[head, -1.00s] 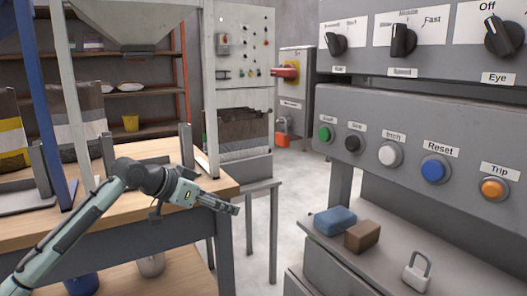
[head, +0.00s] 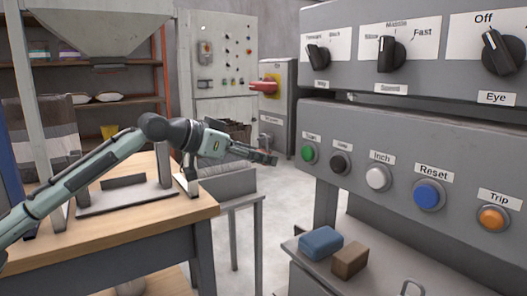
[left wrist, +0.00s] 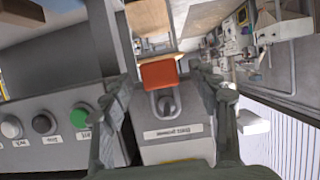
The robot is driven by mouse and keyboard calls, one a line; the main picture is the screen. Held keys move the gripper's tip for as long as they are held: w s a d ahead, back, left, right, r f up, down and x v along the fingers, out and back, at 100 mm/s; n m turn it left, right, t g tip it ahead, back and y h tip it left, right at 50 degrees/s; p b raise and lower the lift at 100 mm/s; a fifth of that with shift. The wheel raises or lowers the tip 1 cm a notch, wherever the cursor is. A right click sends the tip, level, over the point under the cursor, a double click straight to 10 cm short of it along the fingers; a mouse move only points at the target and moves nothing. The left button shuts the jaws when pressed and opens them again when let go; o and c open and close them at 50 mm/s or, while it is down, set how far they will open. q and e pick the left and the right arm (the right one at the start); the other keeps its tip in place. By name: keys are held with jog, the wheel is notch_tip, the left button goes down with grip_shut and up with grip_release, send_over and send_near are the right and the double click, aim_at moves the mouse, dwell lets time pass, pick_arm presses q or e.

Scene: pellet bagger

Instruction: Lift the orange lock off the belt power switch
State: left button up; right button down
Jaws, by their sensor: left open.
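The orange lock (left wrist: 159,73) shows in the left wrist view, its grey shackle around a dark knob or post (left wrist: 166,104) on a grey box. A printed label (left wrist: 178,133), seen upside down, is on the box beside it. In the head view the grey switch cabinet (head: 282,106) has a red handle on a yellow plate (head: 265,86); the lock is hidden there behind my gripper. My left gripper (head: 264,157) is open and empty, in front of the cabinet's lower part. In the left wrist view its fingers are either side of the lock, apart from it. My right gripper is out of view.
A control panel (head: 380,135) with buttons and knobs fills the right side. A blue block (head: 321,242), a brown block (head: 350,260) and a pale padlock (head: 411,287) lie on its shelf. A wooden table (head: 130,225) stands at left. Floor shows between them.

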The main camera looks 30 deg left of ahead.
pick_arm(q)
jog(key=shift+w+f, duration=0.1)
jog(key=shift+w, duration=0.1)
jog(key=shift+c, duration=0.4)
jog(key=c, duration=1.2)
